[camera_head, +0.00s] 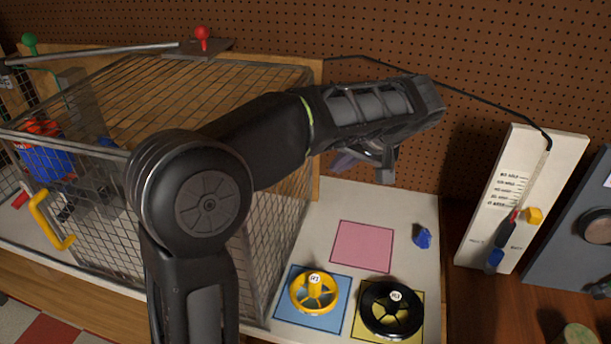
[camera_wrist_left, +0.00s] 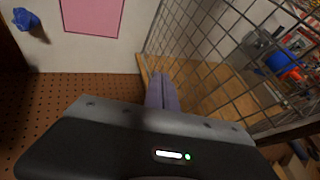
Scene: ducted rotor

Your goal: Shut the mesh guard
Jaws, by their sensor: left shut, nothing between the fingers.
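The mesh guard (camera_head: 275,215) is a grey wire cage on the left of the bench, with a yellow handle (camera_head: 50,222) low on its front left. I cannot tell from its outline how far its front stands open. In the left wrist view the mesh (camera_wrist_left: 205,50) rises on the right. My left gripper (camera_head: 350,160) is to the right of the guard, above the back of the bench. Its fingers (camera_wrist_left: 162,93) are together and empty, near the wooden board beside the mesh, with no clear contact. My left arm hides part of the guard. My right gripper is not in view.
A yellow wheel (camera_head: 299,291) sits on a blue square and a black wheel (camera_head: 364,314) on a yellow square. The pink square (camera_head: 363,246) is bare, with a blue lump (camera_head: 422,237) beside it. A white gauge board (camera_head: 500,190) stands right; pegboard (camera_head: 480,60) closes the back.

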